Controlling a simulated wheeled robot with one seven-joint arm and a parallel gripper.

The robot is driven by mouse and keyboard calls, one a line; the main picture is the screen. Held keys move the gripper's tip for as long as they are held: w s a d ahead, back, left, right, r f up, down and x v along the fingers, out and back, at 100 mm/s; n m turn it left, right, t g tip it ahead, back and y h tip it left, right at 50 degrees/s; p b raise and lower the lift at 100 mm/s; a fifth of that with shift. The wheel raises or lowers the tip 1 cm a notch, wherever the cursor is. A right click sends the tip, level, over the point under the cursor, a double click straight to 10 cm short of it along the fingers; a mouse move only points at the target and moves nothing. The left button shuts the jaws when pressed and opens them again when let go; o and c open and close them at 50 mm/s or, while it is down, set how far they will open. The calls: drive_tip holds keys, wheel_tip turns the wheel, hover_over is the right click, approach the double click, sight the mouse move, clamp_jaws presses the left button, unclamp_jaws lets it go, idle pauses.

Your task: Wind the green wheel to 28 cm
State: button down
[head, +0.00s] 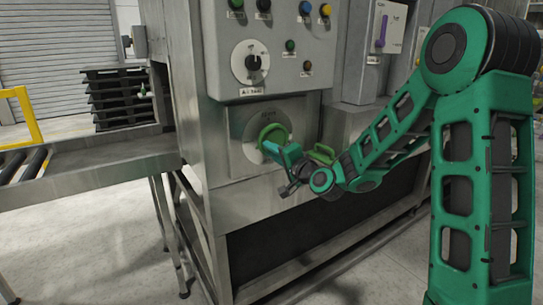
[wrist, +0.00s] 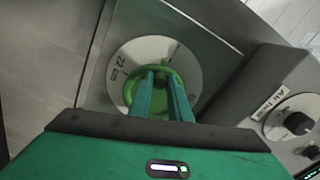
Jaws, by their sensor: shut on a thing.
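The green wheel (head: 275,130) sits on a round pale dial plate on the front of the steel machine, below the control box. In the wrist view, the green wheel (wrist: 133,88) shows behind my fingers, with a pale plate (wrist: 190,62) around it. Lettering that looks like "22 cm" is on the plate's left, and a small green mark is near its top. My gripper (wrist: 163,80) is shut on the green wheel; the fingers hide part of it. In the head view, my gripper (head: 268,149) reaches the wheel from the lower right.
Above is a control box with a black rotary knob (head: 253,62) and several coloured buttons; the knob (wrist: 298,123) also shows at right in the wrist view. A roller conveyor (head: 35,163) and stacked black pallets (head: 120,98) are at left. Floor in front is clear.

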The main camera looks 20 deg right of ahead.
drive_tip(key=shift+r+m, duration=0.45)
drive_tip(key=shift+m, duration=0.25)
drive_tip(key=c, duration=1.6)
unclamp_jaws()
drive_tip(key=shift+c, duration=0.2)
drive_tip(key=v, duration=1)
drive_tip(key=shift+s+d, duration=0.15)
drive_tip(key=shift+s, duration=0.15)
